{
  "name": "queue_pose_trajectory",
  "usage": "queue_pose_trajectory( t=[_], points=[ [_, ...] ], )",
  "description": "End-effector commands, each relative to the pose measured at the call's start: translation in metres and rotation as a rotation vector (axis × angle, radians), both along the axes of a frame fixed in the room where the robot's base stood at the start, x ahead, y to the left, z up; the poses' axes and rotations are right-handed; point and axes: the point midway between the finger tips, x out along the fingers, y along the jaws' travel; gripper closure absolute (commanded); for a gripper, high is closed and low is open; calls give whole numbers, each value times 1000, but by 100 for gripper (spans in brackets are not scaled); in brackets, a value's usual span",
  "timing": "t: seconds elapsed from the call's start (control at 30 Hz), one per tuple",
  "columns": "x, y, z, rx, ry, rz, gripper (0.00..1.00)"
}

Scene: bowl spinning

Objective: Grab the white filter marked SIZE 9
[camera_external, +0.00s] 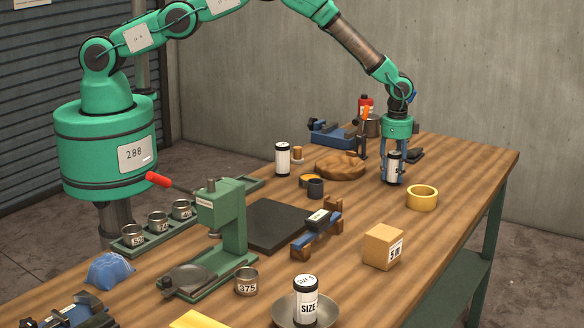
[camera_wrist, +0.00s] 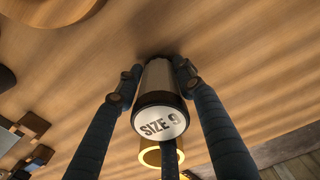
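A white filter with black end bands (camera_external: 393,166) is at the far right of the table. In the wrist view its white top face (camera_wrist: 160,123) reads SIZE 9.
Another white filter (camera_external: 305,300), its number unclear, stands in a metal dish (camera_external: 333,310) at the front. A third (camera_external: 282,159) stands farther back. A yellow ring (camera_external: 422,197) and a cardboard box (camera_external: 383,247) are nearest my gripper's front side. A wooden piece (camera_external: 340,170) lies left.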

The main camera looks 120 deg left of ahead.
Motion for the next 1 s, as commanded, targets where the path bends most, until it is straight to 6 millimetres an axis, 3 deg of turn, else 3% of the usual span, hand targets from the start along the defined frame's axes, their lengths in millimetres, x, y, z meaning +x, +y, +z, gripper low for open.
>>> queue_pose_trajectory(
  t=[0.57,1.0],
  points=[
    [0,0,7,1,-1,0,91],
    [1,0,58,1,-2,0,91]
  ],
)
